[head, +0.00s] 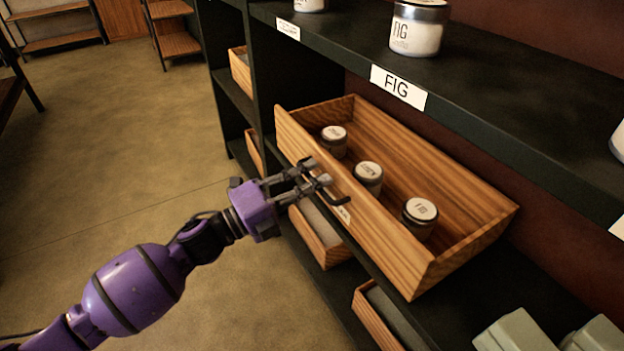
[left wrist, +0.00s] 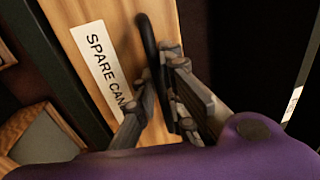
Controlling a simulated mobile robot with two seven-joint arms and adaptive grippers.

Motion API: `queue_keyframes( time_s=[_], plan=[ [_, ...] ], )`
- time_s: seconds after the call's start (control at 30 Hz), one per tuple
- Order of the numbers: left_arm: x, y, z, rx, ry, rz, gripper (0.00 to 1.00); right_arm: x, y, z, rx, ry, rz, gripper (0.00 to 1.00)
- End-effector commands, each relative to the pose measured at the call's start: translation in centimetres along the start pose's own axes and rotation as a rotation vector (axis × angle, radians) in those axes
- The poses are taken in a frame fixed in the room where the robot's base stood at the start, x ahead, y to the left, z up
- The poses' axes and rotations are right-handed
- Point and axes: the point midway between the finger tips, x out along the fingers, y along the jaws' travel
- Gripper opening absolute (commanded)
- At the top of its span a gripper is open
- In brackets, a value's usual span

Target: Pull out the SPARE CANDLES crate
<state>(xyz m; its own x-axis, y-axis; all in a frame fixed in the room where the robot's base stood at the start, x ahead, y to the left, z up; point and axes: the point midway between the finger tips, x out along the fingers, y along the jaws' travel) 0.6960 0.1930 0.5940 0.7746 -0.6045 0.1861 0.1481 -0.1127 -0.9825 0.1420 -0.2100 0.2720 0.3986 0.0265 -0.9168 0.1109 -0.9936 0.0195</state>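The SPARE CANDLES crate (head: 400,245) is a wooden box jutting partly out of the dark shelf, with three lidded jars inside. Its white label (left wrist: 98,68), reading "SPARE CAN", shows in the left wrist view; the rest is hidden by a finger. A black bar handle (left wrist: 148,45) is on the crate's front. My left gripper (head: 324,181) is at this front; in the left wrist view the gripper (left wrist: 160,88) has a finger on each side of the handle, appearing closed on it. My right gripper is in neither view.
A shelf board with a FIG label (head: 398,87) and a jar (head: 418,28) runs above the crate. Lower wooden crates (head: 320,238) sit beneath it. Pale green blocks (head: 515,332) are at lower right. Open floor (head: 130,150) lies to the left.

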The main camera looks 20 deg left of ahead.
Motion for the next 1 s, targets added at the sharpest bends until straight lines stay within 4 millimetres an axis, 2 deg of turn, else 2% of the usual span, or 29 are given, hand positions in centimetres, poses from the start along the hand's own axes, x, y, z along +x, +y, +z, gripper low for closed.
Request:
queue_keyframes(
  time_s=[0.4,0.57,0.77,1.0],
  plan=[
    [-0.1,0.0,0.0,0.0,0.0,0.0,0.0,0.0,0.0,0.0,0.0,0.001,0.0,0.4],
    [-0.8,-0.2,0.0,-0.001,-0.001,0.001,0.0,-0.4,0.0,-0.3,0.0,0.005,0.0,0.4],
    [-3.9,-0.9,0.0,-0.002,-0.002,0.003,0.0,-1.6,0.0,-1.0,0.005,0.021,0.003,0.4],
    [-9.7,-2.1,0.0,-0.002,-0.004,0.003,0.0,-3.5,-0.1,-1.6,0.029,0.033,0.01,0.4]
  ],
)
